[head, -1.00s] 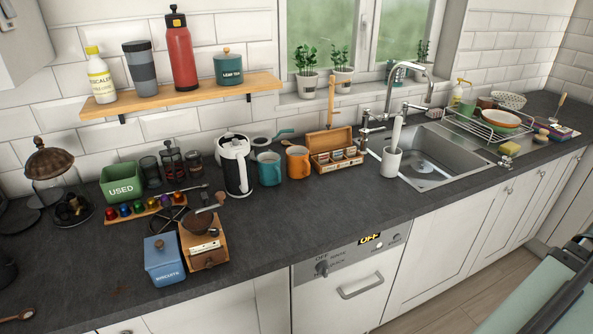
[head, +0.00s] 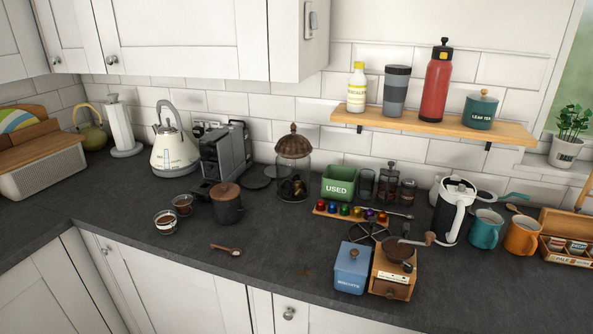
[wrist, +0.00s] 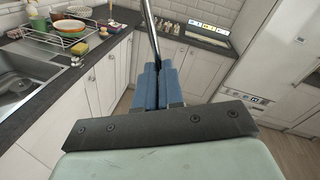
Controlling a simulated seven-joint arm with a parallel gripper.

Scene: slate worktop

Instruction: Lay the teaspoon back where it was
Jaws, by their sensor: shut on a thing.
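My gripper (wrist: 155,85) shows only in the wrist view, its blue fingers shut on a thin dark metallic handle (wrist: 150,25). The handle looks like the teaspoon's; it runs up out of the frame, so its far end is hidden. The gripper is away from the worktop, over the floor in front of the white cabinets. In the head view, neither the gripper nor the held thing shows. The frames do not mark the spot where the teaspoon was.
The slate worktop (head: 290,262) has a small wooden scoop (head: 226,249), glass cups (head: 166,222), a lidded dark pot (head: 227,205), a blue biscuit tin (head: 351,268), a coffee grinder (head: 393,270) and a capsule rack (head: 350,214). Bare worktop lies around the scoop.

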